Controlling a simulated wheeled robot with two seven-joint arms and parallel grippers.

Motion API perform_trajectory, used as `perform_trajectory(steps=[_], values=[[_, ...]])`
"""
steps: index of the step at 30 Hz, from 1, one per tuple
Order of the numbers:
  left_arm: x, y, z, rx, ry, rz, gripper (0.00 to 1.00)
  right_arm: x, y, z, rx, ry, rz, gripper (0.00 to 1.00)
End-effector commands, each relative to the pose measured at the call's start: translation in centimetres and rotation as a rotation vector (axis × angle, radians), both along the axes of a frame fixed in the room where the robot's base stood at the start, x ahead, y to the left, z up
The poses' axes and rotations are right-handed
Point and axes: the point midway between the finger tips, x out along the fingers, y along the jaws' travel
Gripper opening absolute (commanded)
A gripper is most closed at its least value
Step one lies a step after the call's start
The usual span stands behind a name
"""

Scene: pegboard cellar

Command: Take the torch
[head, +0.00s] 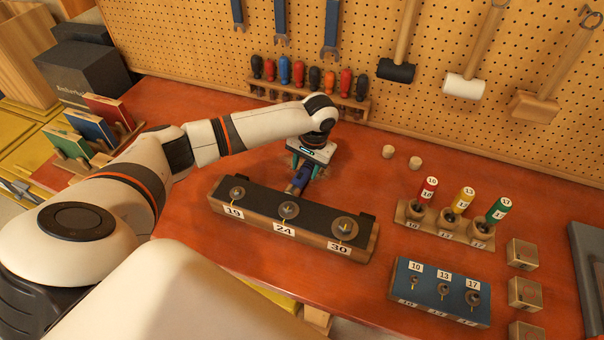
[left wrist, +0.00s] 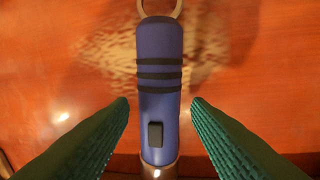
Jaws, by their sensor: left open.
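The torch (left wrist: 158,52) is a blue cylinder with dark bands, a black switch and a ring at one end. In the left wrist view it lies upright in the picture, between my fingers. In the head view its blue body (head: 301,180) shows below my left gripper (head: 304,168), just behind the long block. The green ribbed fingers of my left gripper in the wrist view (left wrist: 160,108) are open, one on each side of the torch, with a gap to each. The far end of the torch is partly hidden in the head view. My right gripper is not in view.
A long dark-topped block (head: 262,207) marked 19, 24, 30 stands close in front of the torch. Two small wooden plugs (head: 388,151) lie to the right. A blue block (head: 440,310) and a peg rack (head: 447,230) are further right. Screwdrivers (head: 299,72) line the pegboard.

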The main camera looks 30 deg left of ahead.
Motion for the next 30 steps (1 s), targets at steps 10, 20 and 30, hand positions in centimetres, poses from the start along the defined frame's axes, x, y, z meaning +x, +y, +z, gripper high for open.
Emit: perform_trajectory(steps=[10,20,30], values=[[0.0,0.4,-2.4,0.001,-0.001,-0.002,0.44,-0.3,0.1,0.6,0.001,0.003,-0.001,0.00],[0.0,0.4,-2.3,0.001,-0.001,-0.001,0.06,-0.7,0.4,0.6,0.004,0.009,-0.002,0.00],[0.1,0.4,-1.4,-0.001,-0.004,-0.002,0.05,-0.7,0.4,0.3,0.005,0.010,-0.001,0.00]])
